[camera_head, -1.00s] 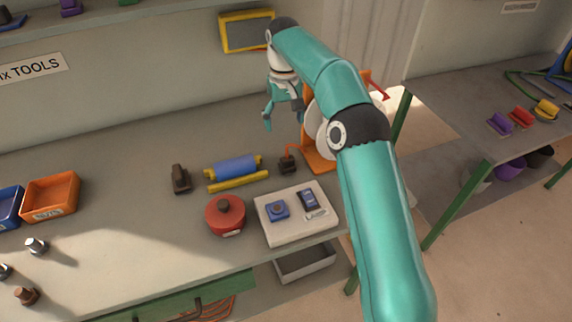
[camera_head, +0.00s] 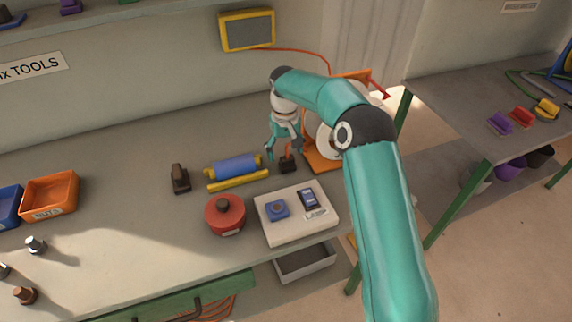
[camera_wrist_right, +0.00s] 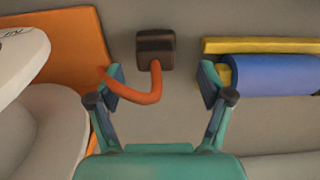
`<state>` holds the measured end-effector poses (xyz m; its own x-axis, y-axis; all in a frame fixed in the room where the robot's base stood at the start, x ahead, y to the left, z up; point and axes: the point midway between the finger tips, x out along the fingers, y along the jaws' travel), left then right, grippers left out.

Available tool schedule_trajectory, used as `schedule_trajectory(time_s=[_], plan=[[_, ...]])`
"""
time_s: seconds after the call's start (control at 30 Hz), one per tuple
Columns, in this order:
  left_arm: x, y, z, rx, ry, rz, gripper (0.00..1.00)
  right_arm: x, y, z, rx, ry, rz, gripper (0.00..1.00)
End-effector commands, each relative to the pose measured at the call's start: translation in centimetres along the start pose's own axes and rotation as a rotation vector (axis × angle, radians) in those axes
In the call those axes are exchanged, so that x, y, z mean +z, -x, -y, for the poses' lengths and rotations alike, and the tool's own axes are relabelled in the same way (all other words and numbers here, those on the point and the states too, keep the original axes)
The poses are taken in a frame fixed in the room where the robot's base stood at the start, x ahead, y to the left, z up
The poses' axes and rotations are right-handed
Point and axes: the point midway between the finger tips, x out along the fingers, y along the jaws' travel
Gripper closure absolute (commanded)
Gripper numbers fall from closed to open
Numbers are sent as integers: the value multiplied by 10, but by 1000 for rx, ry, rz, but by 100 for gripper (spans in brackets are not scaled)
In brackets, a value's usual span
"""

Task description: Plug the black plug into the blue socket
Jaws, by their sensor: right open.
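The black plug (camera_head: 287,166) stands on the bench at the end of an orange cable, beside the orange stand. In the right wrist view the dark plug (camera_wrist_right: 156,49) is ahead of the fingertips, roughly midway between them, with the cable bending off it. The blue socket (camera_head: 277,209) is on the left part of a white panel (camera_head: 292,233), in front of the plug. My right gripper (camera_head: 283,149) is open and empty, pointing down just above the plug; its spread fingers also show in the right wrist view (camera_wrist_right: 162,82). My left gripper is not in view.
A blue roller (camera_head: 236,167) on a yellow holder lies left of the plug. A red round pot (camera_head: 225,214) stands left of the panel. The orange stand (camera_head: 322,160) with white discs is close on the right. The bench's back left is clear.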

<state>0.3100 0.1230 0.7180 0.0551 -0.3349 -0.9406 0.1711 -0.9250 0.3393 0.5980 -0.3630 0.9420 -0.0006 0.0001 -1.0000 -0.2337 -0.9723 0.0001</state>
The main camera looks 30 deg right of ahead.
Motion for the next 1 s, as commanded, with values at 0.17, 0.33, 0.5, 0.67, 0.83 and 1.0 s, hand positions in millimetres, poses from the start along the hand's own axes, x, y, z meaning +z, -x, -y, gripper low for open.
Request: schedule_trajectory(time_s=[0.17,0.33,0.5,0.67,0.83,1.0], plan=[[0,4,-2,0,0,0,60,2,-8,-2,0,-1,4,21],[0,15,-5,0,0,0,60,7,-30,-5,1,0,5,21],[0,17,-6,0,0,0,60,6,-49,-5,0,-1,2,21],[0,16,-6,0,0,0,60,5,-52,-5,0,-1,0,21],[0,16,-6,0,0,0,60,5,-52,-5,0,-1,0,21],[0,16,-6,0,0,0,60,5,-52,-5,0,-1,0,43]])
